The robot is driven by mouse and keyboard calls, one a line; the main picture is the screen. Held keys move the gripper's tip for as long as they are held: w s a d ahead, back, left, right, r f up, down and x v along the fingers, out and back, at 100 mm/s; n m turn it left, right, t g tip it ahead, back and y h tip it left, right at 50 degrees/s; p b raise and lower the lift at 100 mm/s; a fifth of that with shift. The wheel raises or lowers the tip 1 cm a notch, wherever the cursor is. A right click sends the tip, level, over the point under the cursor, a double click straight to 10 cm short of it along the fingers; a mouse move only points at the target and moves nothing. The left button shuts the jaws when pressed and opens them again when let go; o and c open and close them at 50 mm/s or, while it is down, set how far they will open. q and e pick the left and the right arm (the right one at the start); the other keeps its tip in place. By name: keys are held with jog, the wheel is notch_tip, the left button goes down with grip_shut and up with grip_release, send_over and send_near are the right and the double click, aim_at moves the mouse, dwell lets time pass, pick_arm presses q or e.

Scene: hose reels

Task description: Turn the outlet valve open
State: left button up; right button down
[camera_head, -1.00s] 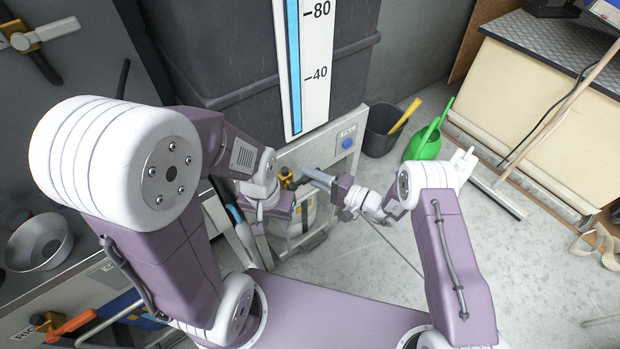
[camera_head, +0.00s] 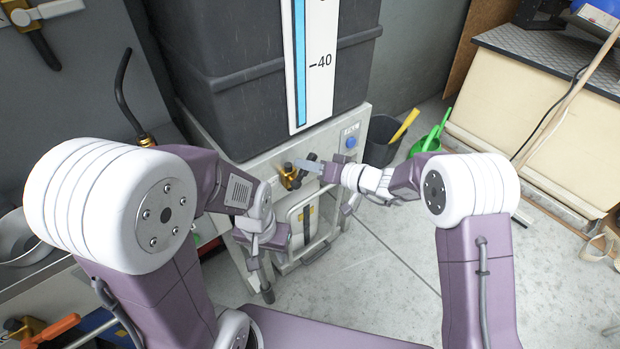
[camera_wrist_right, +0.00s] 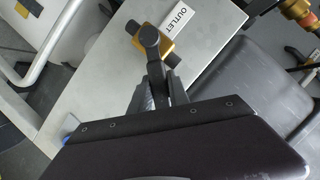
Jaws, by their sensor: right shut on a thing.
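The outlet valve (camera_head: 289,172) has a brass body and a dark lever, and sits on the light panel at the foot of the black tank. In the right wrist view the brass valve body (camera_wrist_right: 164,46) is beside a white OUTLET label (camera_wrist_right: 175,22). Its dark lever (camera_wrist_right: 155,68) runs down between my fingers. My right gripper (camera_head: 306,165) is shut on the lever; the fingers (camera_wrist_right: 160,95) partly hide its end. My left gripper (camera_head: 261,279) hangs lower, left of a white canister, apart from the valve; its jaw opening is not clear.
The black tank (camera_head: 240,75) with a level gauge (camera_head: 319,75) stands behind. The white canister (camera_head: 304,222) is below the valve. A dark bucket (camera_head: 381,143) and green watering can (camera_head: 430,140) are to the right. Floor at the right front is mostly clear.

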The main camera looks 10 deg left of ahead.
jog(key=s+n+b, duration=0.1)
jog(key=b, duration=0.3)
jog(key=a+n+t+h+b, duration=0.1)
jog(key=n+b, duration=0.1)
jog(key=b, duration=0.3)
jog(key=s+a+n+t+h+b, duration=0.1)
jog(key=b, duration=0.4)
jog(key=shift+s+r, duration=0.35)
jog(key=shift+r, duration=0.05)
jog(key=shift+s+a+r+n+h+b, duration=0.2)
jog(key=shift+s+r+n+h+b, duration=0.1)
jog(key=shift+n+b, duration=0.55)
jog(key=c, duration=1.2)
grip_release()
jog(key=shift+c, duration=0.2)
jog(key=v, duration=0.9)
jog(key=shift+s, duration=0.15)
jog(key=shift+f, duration=0.15)
